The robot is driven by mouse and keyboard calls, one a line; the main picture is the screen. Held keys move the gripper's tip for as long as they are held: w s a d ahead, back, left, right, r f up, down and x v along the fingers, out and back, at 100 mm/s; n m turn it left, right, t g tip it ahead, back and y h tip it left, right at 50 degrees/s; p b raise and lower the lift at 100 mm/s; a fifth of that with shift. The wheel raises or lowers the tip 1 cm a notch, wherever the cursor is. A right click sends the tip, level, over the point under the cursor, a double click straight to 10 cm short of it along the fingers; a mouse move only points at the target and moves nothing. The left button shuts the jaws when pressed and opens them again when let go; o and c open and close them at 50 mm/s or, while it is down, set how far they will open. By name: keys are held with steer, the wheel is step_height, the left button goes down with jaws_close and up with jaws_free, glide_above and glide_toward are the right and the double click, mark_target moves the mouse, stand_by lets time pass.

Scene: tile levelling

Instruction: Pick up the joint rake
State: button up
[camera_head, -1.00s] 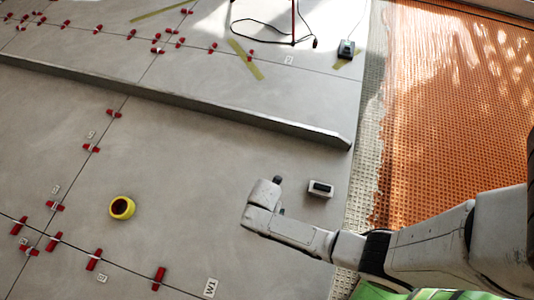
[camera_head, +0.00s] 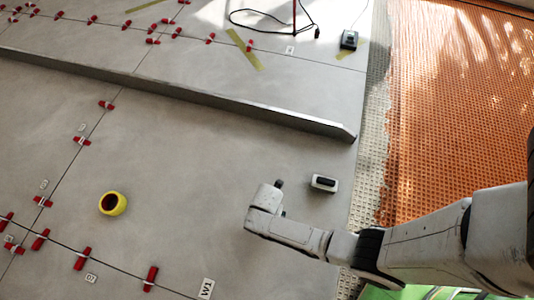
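A small pale block with a black top (camera_head: 324,183) lies on the grey tiles, right of the end of my arm. It may be the joint rake, but it is too small to tell; nothing else here is clearly a rake. My gripper (camera_head: 266,207) is at the end of my arm, left of and nearer than this block, with a gap between them in the picture.
A yellow ring, like a tape roll (camera_head: 113,203), lies at left. Red levelling wedges (camera_head: 150,278) line the joints. Orange mesh (camera_head: 450,110) covers the right. A dark device (camera_head: 349,40) and a cable (camera_head: 262,24) lie at the back.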

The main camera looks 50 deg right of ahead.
steer(key=c, duration=0.9)
steer(key=shift+r, duration=0.15)
